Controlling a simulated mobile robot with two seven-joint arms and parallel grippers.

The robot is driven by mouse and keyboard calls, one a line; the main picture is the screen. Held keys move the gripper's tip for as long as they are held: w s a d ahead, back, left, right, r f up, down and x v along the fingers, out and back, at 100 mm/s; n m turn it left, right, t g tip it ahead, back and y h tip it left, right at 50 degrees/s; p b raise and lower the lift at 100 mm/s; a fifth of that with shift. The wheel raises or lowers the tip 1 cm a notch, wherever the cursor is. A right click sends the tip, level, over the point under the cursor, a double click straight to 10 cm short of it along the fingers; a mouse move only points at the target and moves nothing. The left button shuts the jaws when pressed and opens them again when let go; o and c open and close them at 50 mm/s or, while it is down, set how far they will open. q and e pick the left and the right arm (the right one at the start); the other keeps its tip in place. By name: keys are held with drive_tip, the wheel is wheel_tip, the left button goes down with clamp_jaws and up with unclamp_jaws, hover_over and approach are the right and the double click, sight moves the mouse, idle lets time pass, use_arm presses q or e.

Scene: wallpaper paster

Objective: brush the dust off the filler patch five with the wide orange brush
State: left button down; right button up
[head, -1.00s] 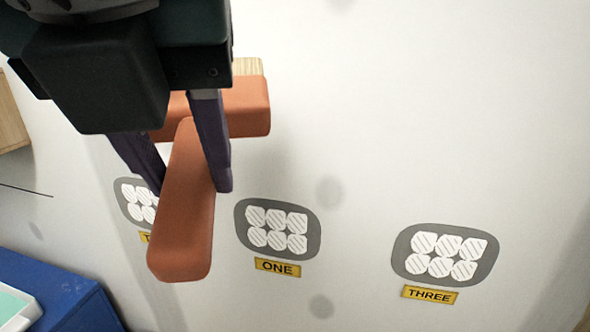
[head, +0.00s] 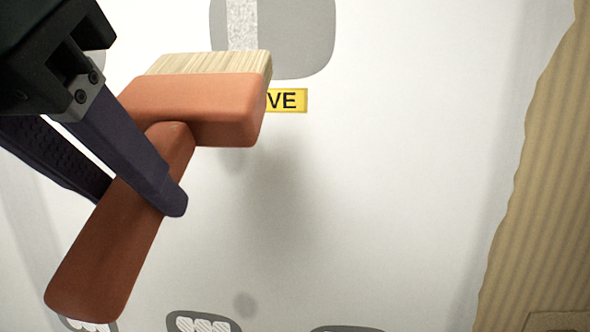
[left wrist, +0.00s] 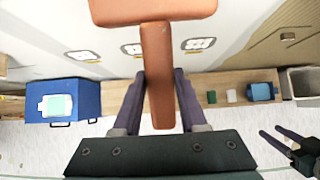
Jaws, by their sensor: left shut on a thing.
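My left gripper (head: 145,200) is shut on the handle of the wide orange brush (head: 195,105). The brush is tilted, with its pale bristles toward the top of the head view. Patch five (head: 300,40) is a grey rounded patch at the top, partly cut off by the frame, with a speckled whitish vertical strip. The bristles overlap its lower left edge in view; I cannot tell whether they touch. The brush head hides part of the yellow label (head: 288,100), leaving "VE" readable. The left wrist view shows the brush (left wrist: 158,80) between the fingers. My right gripper (left wrist: 270,131) is open and empty there.
Other grey patches with white marks (head: 203,323) lie low on the wall. A ribbed tan panel (head: 545,190) stands at the right. The left wrist view shows a blue cabinet (left wrist: 88,92) with a tray, a wooden shelf (left wrist: 237,80) and a grey bin (left wrist: 303,84).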

sight(161, 130)
use_arm(q)
drive_tip(key=shift+w+d, duration=0.15)
drive_tip(key=shift+w, duration=3.1)
drive_tip(key=shift+w, duration=1.25)
